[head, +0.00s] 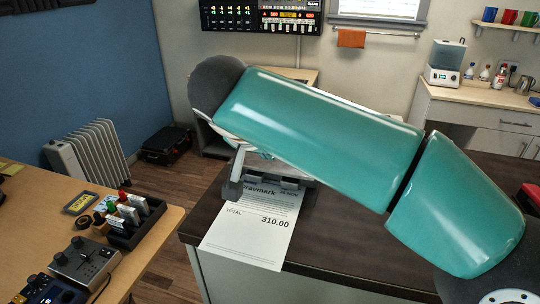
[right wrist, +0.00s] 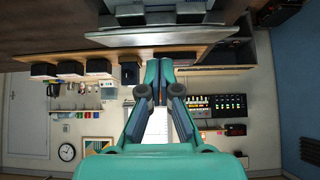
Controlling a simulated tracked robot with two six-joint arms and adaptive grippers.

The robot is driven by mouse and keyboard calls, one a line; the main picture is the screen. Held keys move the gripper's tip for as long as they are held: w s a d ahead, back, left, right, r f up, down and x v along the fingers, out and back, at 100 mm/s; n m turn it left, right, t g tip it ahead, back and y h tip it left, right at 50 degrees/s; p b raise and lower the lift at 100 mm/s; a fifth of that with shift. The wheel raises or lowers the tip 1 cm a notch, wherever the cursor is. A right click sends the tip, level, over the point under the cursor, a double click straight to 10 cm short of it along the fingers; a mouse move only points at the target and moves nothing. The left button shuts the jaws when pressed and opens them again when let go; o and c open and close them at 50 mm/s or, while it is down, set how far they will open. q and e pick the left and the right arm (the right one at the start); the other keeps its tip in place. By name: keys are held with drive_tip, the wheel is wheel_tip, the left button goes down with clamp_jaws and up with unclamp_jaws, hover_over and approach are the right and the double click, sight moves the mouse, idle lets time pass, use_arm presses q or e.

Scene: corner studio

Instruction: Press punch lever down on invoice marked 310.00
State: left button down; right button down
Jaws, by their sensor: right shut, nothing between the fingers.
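The invoice (head: 255,240), printed TOTAL 310.00, lies at the front-left edge of the dark desk. Its upper end reaches the grey punch (head: 232,190), whose low front part shows below my teal right arm. The arm hides most of the punch, so I cannot tell how its lever stands. In the right wrist view my right gripper (right wrist: 158,72) is shut and empty, its fingertips just below grey metal parts (right wrist: 160,18) at the top of the picture. I cannot tell whether they touch. The head view does not clearly show this gripper. My left gripper is not in view.
The dark desk (head: 345,245) is clear right of the invoice. A wooden table (head: 40,215) at left holds a black rack of stamps (head: 135,220) and a grey control box (head: 85,265). A gap of floor separates table and desk. A radiator (head: 85,155) stands by the blue wall.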

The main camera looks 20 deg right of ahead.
drive_tip(key=v, duration=0.7)
drive_tip(key=shift+s+a, duration=0.2)
drive_tip(key=shift+s, duration=0.05)
idle(0.3)
